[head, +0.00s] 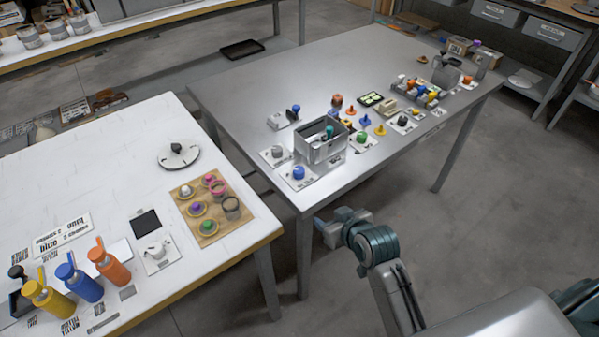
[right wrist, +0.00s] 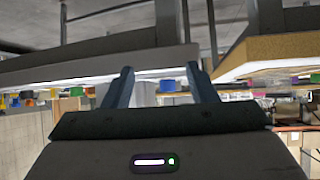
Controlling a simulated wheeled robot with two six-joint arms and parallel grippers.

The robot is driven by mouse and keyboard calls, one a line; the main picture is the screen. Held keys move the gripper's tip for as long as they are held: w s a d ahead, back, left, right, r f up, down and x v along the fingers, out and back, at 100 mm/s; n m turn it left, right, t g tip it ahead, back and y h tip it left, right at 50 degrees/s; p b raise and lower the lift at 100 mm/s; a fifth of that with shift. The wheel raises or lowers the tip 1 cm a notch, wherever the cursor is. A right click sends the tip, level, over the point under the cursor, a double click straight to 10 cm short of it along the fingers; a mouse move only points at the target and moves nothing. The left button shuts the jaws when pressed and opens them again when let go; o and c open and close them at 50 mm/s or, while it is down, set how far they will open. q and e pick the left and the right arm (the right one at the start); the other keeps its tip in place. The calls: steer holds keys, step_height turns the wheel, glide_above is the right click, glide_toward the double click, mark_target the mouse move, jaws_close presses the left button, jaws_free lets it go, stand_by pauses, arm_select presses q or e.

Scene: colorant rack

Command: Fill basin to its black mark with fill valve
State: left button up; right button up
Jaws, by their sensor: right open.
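The basin (head: 313,153) is a grey open box near the front left of the metal table. A teal item shows inside it; its black mark and liquid level are too small to make out. White plates with a blue knob (head: 298,173), a grey knob (head: 277,152) and a green knob (head: 361,138) lie around it. I cannot tell which is the fill valve. My right gripper (head: 325,229) is empty, in front of and below the table's near edge. In the right wrist view its two fingers (right wrist: 160,78) stand apart. My left gripper is out of view.
The metal table (head: 260,90) holds several small coloured parts at its right. A white table (head: 100,150) at left carries bottles (head: 110,268) and a wooden board (head: 195,225). A gap separates the two tables; floor is clear at right.

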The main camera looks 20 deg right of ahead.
mark_target(301, 172)
steer(key=w+r+t, duration=0.1)
steer(key=w, duration=0.1)
steer(key=w+a+r+t, duration=0.1)
steer(key=w+r, duration=0.2)
steer(key=w, duration=0.2)
steer(key=shift+a+r+t+y, duration=0.25)
steer(key=shift+a+t+y, duration=0.05)
steer(key=shift+a+t, duration=0.1)
steer(key=shift+w+r, duration=0.1)
steer(key=shift+w, duration=0.25)
steer(key=p+x, duration=0.1)
steer(key=x, duration=0.8)
steer(key=shift+w+a+f, duration=0.1)
steer(key=shift+w+f, duration=0.15)
steer(key=shift+w, duration=0.35)
steer(key=shift+c, duration=0.4)
